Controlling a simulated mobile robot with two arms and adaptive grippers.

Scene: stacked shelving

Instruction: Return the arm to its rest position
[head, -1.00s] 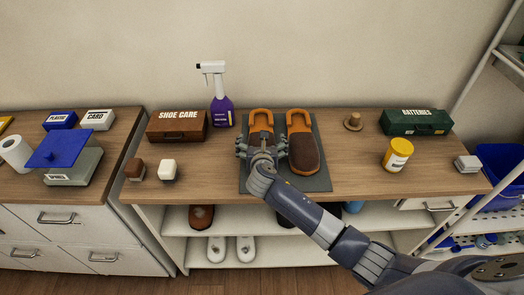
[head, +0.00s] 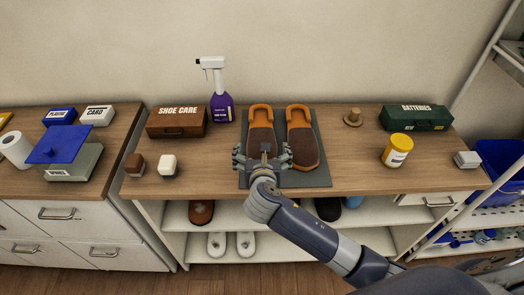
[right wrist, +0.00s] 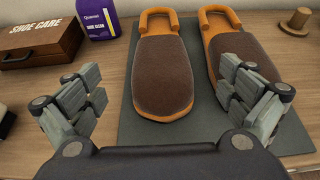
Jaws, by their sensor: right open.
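My right gripper (head: 263,160) is open and empty at the front edge of the dark grey mat (head: 315,180). In the right wrist view its fingers (right wrist: 172,98) are spread wide apart. The left clog (head: 260,130), orange with a brown top, lies on the mat just beyond the fingers, not held. The right clog (head: 301,140), its match, lies beside it on the mat. In the right wrist view the left clog (right wrist: 163,70) is clear between the fingers, and the right finger covers part of the right clog (right wrist: 235,50). My left gripper is not in view.
A brown shoe care box (head: 177,122), a purple spray bottle (head: 221,100) and two brushes (head: 168,166) stand left of the mat. A yellow jar (head: 397,150), a green batteries box (head: 415,118) and a wooden knob (head: 353,118) stand right. Shoes (head: 216,244) sit on the shelves below.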

